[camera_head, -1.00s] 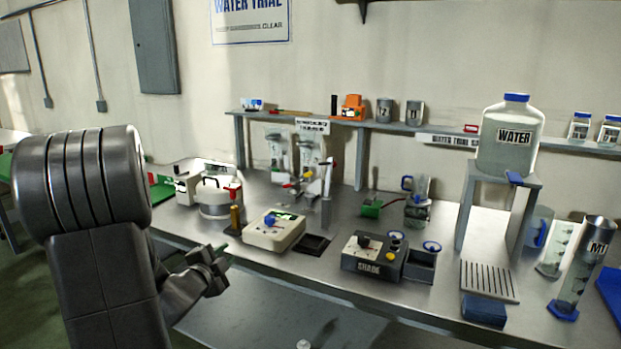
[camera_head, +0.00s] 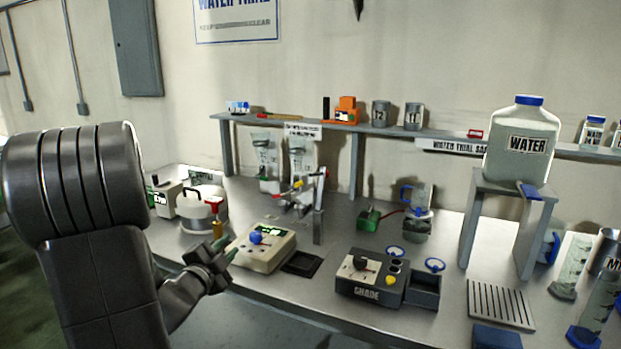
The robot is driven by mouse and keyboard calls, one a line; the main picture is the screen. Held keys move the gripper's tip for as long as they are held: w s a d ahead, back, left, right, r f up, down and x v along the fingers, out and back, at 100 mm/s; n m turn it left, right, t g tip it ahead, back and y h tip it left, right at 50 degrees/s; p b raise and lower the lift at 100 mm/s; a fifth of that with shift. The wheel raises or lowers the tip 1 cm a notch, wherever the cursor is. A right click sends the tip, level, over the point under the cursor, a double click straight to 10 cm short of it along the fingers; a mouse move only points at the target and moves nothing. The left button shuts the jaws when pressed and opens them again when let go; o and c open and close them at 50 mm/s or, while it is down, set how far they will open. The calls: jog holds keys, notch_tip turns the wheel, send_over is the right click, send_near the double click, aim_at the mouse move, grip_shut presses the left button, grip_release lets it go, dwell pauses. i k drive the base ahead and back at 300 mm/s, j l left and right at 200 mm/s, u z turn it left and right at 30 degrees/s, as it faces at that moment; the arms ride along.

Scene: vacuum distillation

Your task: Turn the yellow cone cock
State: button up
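Two clear cone-shaped vessels, a left one (camera_head: 264,155) and a right one (camera_head: 301,157), hang in a stand at the back of the bench, below the shelf. A small yellow piece (camera_head: 298,185) below the right cone looks like the yellow cone cock. It is small, and red parts lie close to it, so its turn position cannot be told. My gripper (camera_head: 230,254) is at the bench's front edge, left of and nearer than the cones, well apart from the cock. Its fingers overlap the white box's left side in the picture, and their gap is not clear.
A white box with a blue knob (camera_head: 258,238) and a dark "SHADE" box (camera_head: 366,277) stand between the front edge and the cones. A post (camera_head: 319,213) stands just right of the cock. A round white pot (camera_head: 203,212) is left. A water jug (camera_head: 520,143) stands on a riser at right.

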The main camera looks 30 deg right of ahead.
aim_at(300, 184)
jog(key=i+l+z, duration=0.25)
jog(key=i+l, duration=0.55)
